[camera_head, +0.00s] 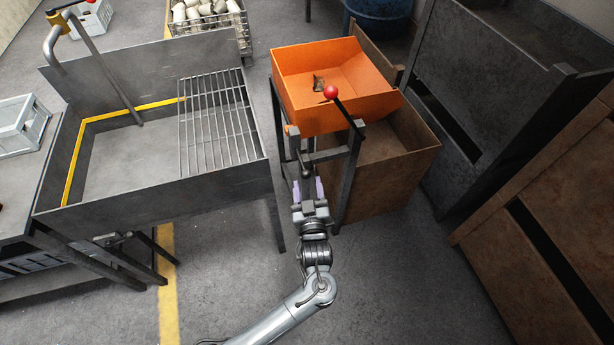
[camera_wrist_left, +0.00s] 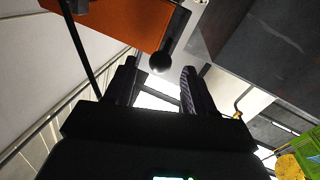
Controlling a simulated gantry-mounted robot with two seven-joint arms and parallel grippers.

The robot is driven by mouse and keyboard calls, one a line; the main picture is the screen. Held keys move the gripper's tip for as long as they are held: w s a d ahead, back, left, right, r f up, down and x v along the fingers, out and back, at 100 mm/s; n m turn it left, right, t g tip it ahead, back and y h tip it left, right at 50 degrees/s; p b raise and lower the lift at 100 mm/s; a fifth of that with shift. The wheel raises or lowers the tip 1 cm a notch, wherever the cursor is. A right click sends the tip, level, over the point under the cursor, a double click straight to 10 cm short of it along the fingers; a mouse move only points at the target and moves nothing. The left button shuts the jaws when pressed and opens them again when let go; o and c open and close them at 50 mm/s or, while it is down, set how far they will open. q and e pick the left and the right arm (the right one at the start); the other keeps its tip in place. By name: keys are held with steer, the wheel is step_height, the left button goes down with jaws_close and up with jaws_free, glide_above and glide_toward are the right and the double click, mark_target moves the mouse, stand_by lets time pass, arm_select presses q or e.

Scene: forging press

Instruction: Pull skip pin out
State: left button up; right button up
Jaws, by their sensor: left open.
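The orange skip (camera_head: 300,62) sits tilted on a dark metal stand (camera_head: 349,178). A dark round knob (camera_wrist_left: 160,62), which looks like the skip pin's end, shows just below the orange skip (camera_wrist_left: 115,20) in the left wrist view. In the head view a dark rod-like part (camera_head: 304,160) is at the stand's front, just beyond my left gripper (camera_head: 308,186). My left gripper is open, and in the left wrist view its fingertips (camera_wrist_left: 159,72) are on either side of the knob's line. I cannot tell if they touch it. The right gripper is out of view.
A lever with a red ball (camera_head: 331,92) rises by the skip's front edge. A brown bin (camera_head: 405,160) stands behind and right of the stand. A grey quench tank (camera_head: 160,190) with a grating (camera_head: 217,115) is on the left. The floor in front is clear.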

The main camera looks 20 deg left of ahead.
arm_select(q)
steer(key=v, duration=0.6)
steer(key=shift+s+d+p, duration=0.2)
steer(key=shift+s+p, duration=0.15)
steer(key=shift+p, duration=0.05)
